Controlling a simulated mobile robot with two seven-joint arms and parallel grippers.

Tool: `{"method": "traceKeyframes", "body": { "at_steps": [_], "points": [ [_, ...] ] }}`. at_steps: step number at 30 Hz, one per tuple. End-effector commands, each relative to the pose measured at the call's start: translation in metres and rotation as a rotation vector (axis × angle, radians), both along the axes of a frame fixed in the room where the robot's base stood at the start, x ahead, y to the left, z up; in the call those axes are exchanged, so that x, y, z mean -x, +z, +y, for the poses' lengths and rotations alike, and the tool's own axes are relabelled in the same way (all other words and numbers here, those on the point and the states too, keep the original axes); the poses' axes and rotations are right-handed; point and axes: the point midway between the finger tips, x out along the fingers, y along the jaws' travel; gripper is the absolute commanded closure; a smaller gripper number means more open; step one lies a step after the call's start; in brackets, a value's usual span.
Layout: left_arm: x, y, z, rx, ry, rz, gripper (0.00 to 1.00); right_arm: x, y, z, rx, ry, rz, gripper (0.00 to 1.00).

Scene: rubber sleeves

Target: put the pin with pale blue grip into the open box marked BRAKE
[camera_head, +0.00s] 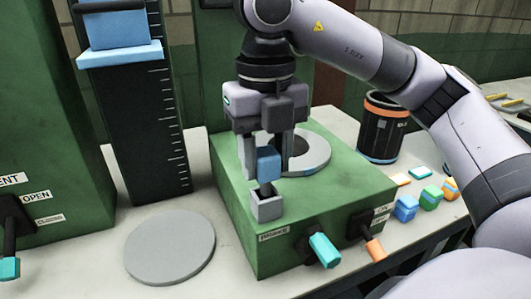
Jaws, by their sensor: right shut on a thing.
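My right gripper (268,172) points down above the green block and is shut on the pin with pale blue grip (268,164). The grip is upright between the fingers. A small grey open box (267,208) stands on the near left part of the green block, directly below the pin. I cannot tell whether the pin's lower end is inside the box or just above it. A small label (274,232) sits on the block's front face below the box; its lettering is too small to read surely. My left gripper is not in view.
The green block (330,190) carries a grey ring (310,150) behind the gripper, and teal (324,249) and orange (376,249) handles in front. A grey disc (170,248) lies left. A ruled black column (150,130), black bin (382,128) and coloured blocks (406,207) stand around.

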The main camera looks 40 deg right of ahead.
Motion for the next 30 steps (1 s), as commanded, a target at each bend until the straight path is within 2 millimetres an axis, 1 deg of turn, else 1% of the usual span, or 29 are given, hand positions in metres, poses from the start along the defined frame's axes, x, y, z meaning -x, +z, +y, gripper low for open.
{"method": "traceKeyframes", "body": {
  "at_steps": [1, 3, 15, 30],
  "points": [
    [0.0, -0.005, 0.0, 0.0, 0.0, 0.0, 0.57, 0.0, -0.005, 0.0, 0.0, 0.0, 0.0, 0.89],
    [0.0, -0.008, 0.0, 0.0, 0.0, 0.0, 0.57, 0.0, -0.008, 0.0, 0.0, 0.0, 0.0, 0.89],
    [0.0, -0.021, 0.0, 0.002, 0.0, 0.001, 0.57, 0.0, -0.025, 0.0, 0.0, 0.0, 0.0, 0.89],
    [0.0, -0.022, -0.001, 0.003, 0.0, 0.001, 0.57, 0.0, -0.028, 0.0, 0.0, 0.0, 0.0, 0.89]
  ]
}}
